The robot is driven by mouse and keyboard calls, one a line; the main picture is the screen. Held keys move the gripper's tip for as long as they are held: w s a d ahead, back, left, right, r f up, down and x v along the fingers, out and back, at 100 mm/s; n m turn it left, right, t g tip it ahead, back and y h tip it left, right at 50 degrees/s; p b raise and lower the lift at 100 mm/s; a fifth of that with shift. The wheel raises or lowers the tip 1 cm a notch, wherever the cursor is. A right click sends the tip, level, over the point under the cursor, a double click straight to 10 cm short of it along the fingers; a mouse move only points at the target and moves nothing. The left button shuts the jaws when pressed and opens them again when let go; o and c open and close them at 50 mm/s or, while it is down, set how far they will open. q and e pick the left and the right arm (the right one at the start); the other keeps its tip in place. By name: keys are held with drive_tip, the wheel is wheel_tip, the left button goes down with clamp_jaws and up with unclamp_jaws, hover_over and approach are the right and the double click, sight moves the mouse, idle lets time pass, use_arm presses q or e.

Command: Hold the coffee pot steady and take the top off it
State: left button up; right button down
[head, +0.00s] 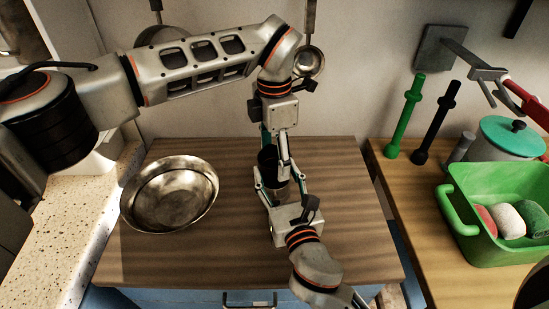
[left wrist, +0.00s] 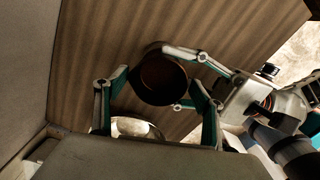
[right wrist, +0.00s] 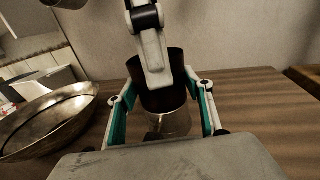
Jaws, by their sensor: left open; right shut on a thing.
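The coffee pot stands upright on the wooden worktop, with a dark cylindrical top (head: 268,158) over a shiny metal lower part (right wrist: 170,123). The top shows from above as a dark round shape in the left wrist view (left wrist: 162,78). My right gripper (head: 281,182) reaches in from the front and is shut on the pot's lower part, one finger on each side. My left gripper (left wrist: 161,82) points down from above, open, with its fingers apart near the dark top. One left finger hides part of the top in the right wrist view.
A wide metal bowl (head: 170,194) stands left of the pot. On the counter at right are a green basin (head: 462,213) with sponges, a teal-lidded pot (head: 511,138) and green and black upright handles (head: 405,115). The wall is close behind. The worktop's right side is clear.

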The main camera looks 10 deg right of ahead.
drive_tip(key=c, duration=0.9)
unclamp_jaws()
drive_tip(key=shift+o, duration=0.2)
drive_tip(key=shift+s, duration=0.1)
